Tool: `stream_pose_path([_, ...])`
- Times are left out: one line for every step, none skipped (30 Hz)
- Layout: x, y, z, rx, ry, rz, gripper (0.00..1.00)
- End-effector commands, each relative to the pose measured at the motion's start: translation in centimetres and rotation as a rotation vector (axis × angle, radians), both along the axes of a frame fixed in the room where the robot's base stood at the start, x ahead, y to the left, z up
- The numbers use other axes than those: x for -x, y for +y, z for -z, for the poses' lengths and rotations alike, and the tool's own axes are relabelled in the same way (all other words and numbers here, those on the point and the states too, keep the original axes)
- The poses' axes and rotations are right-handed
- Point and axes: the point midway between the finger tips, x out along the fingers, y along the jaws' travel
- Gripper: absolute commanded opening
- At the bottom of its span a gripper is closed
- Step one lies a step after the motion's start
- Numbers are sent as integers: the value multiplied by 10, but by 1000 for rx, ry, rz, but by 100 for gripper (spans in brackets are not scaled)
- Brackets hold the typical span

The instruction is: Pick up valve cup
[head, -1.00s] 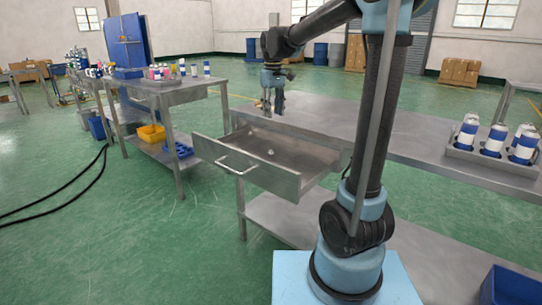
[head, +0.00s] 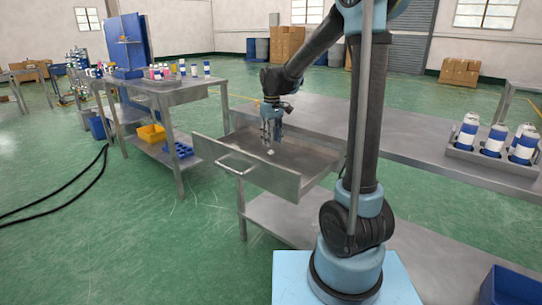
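A small pale valve cup (head: 270,152) lies on the floor of the open metal drawer (head: 238,172). My gripper (head: 270,142) points straight down into the drawer, right above the valve cup. Its two fingers look apart, with the tips just over the cup. The cup appears to rest on the drawer floor. It is too small to tell whether the fingertips touch it.
The drawer's walls stand around my gripper, and the steel table (head: 400,138) is behind it. A tray (head: 490,160) with blue and white cans stands on the table at right. Another bench (head: 190,88) at left holds several cans and bottles.

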Motion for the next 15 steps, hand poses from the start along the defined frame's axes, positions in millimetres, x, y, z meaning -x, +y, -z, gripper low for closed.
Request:
stream_pose_path([0, 0, 2, 0, 0, 0, 39])
stream_pose_path([-1, 0, 4, 0, 0, 0, 39])
stream_pose_path([-2, 1, 7, 0, 0, 0, 39])
stream_pose_path([-3, 2, 10, 0, 0, 0, 39])
stream_pose_path([-4, 2, 13, 0, 0, 0, 39])
stream_pose_path([-5, 3, 19, 0, 0, 0, 39])
stream_pose_path([-6, 4, 22, 0, 0, 0, 39])
stream_pose_path([-7, 5, 26, 0, 0, 0, 39])
stream_pose_path([-8, 6, 31, 0, 0, 0, 39])
stream_pose_path([-8, 6, 35, 0, 0, 0, 39])
stream_pose_path([-8, 5, 38, 0, 0, 0, 39])
stream_pose_path([-7, 5, 43, 0, 0, 0, 39])
stream_pose_path([-7, 5, 45, 0, 0, 0, 39])
stream_pose_path([-8, 5, 47, 0, 0, 0, 39])
stream_pose_path([-8, 5, 50, 0, 0, 0, 39])
